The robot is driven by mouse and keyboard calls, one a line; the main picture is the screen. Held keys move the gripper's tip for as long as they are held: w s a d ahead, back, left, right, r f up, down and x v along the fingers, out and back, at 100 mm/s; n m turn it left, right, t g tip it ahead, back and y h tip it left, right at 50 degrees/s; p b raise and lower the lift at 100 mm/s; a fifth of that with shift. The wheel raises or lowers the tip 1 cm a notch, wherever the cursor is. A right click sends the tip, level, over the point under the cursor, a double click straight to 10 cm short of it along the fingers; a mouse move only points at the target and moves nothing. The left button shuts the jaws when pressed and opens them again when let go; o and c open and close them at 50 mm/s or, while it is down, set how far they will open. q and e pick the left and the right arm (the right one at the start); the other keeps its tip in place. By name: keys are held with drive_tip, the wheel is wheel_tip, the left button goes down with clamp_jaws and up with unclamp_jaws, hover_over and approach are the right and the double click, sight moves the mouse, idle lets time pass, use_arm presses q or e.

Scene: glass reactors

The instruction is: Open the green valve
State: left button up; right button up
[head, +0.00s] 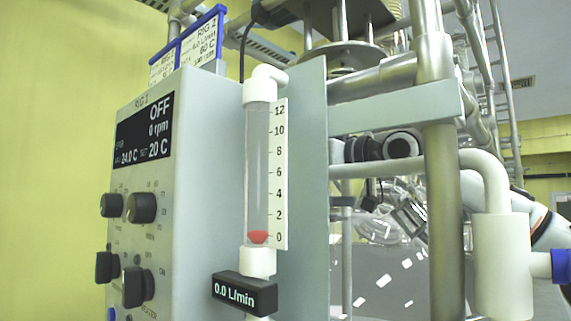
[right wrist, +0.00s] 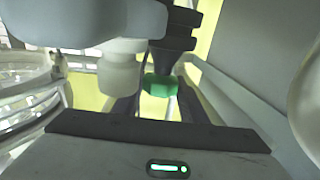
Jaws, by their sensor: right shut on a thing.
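The green valve (right wrist: 160,85) shows in the right wrist view as a small green handle below a dark fitting, next to a white pipe part (right wrist: 119,75). My right gripper (right wrist: 157,98) has its two dark fingers on either side of the green handle and is shut on it. How far the handle is turned cannot be told. I cannot make out the green valve in the head view. The flow meter (head: 259,175) there has its red float (head: 258,237) at the bottom, and its display (head: 245,292) reads 0.0 L/min. My left gripper is not in view.
A grey control box (head: 150,215) with several black knobs and a screen reading OFF stands at the left. Metal posts (head: 442,190) and white piping (head: 503,250) crowd the right side. A blue handle (head: 561,266) shows at the right edge. Glassware (head: 380,222) stands behind.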

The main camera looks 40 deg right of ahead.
drive_tip(key=shift+n+g+y, duration=0.75)
drive_tip(key=shift+n+y, duration=0.5)
drive_tip(key=shift+y, duration=0.55)
drive_tip(key=shift+n+g+y, duration=0.75)
drive_tip(key=shift+n+y, duration=0.5)
drive_tip(key=shift+y, duration=0.55)
drive_tip(key=shift+f, duration=0.1)
drive_tip(key=o, duration=1.1)
drive_tip(key=shift+c, duration=0.2)
